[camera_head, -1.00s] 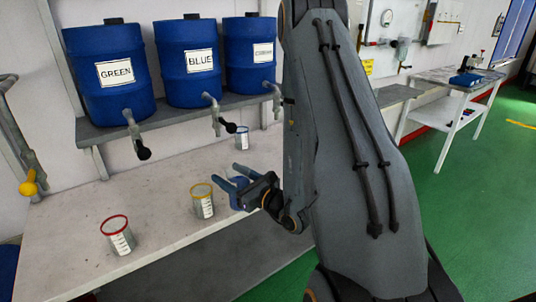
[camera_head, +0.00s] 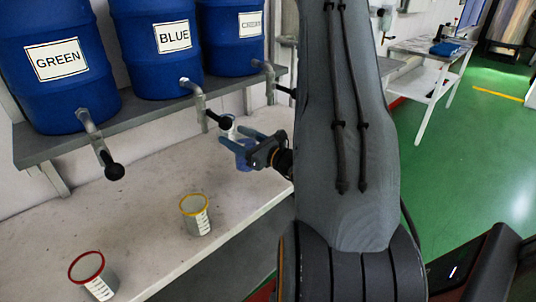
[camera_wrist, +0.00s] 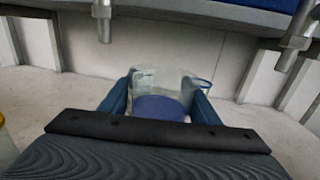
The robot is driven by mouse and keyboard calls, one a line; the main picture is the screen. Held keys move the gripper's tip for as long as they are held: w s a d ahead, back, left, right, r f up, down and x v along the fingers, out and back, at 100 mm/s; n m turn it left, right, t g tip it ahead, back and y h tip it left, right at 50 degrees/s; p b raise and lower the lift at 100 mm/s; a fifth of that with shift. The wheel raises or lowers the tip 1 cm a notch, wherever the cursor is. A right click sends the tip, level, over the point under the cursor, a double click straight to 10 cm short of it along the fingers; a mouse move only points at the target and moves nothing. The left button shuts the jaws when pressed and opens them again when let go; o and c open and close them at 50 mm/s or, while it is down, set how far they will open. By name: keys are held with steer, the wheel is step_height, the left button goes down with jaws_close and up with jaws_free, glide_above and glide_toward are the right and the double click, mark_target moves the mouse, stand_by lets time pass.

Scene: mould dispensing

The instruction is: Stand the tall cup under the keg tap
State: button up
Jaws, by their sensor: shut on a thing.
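My gripper (camera_head: 228,142) is shut on a clear cup with a blue lower part (camera_head: 244,160). In the wrist view the held cup (camera_wrist: 158,98) sits between the two blue-grey fingers, partly hidden by my gripper's body. It is over the bench, near and below the BLUE keg's tap (camera_head: 203,106); its exact height above the bench is unclear. The other taps are on the GREEN keg (camera_head: 96,148) and on a third keg (camera_head: 267,75). A cup with a yellow rim (camera_head: 195,216) and a cup with a red rim (camera_head: 93,278) stand on the bench.
The kegs rest on a grey shelf (camera_head: 150,113) above the pale bench (camera_head: 140,215). Bench space between the yellow-rimmed cup and the wall is clear.

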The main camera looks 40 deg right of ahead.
steer(key=s+d+f+m+h+b, duration=0.1)
steer(key=s+d+b, duration=0.1)
steer(key=s+d, duration=0.5)
steer(key=s+d+h+b, duration=0.1)
steer(key=s+d+h, duration=0.15)
steer(key=d, duration=0.85)
steer(key=w+a+f+p, duration=0.1)
steer(key=w+f, duration=0.1)
steer(key=w, duration=0.6)
steer(key=w+f+p, duration=0.1)
steer(key=w+p, duration=0.1)
steer(key=w, duration=0.6)
steer(key=shift+w+a+f+y+p, duration=0.3)
steer(key=shift+w+a+f+y, duration=0.1)
steer(key=shift+y, duration=0.05)
steer(key=shift+f, duration=0.1)
steer(key=shift+f, duration=0.15)
steer(key=o, duration=1.5)
